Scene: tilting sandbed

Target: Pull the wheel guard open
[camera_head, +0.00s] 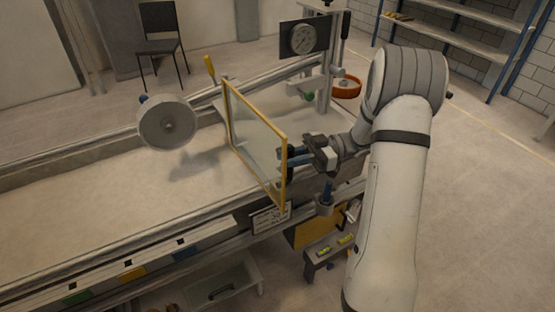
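The wheel guard (256,111) is a clear panel in a yellow frame, standing upright across the sandbed (90,200). Its near upright edge is beside my gripper (292,155). My gripper reaches in from the right, with dark and blue parts at the panel's right edge. They look close to or touching the frame, but I cannot tell whether the fingers are closed on a handle there. An orange-rimmed handwheel (347,88) stands on the right, behind my arm's wrist.
A round grey disc (167,123) stands over the bed left of the guard. A dial gauge (303,39) is on a post at the back. A low stool (333,250) with yellow items is below the bed. Floor on the right is open.

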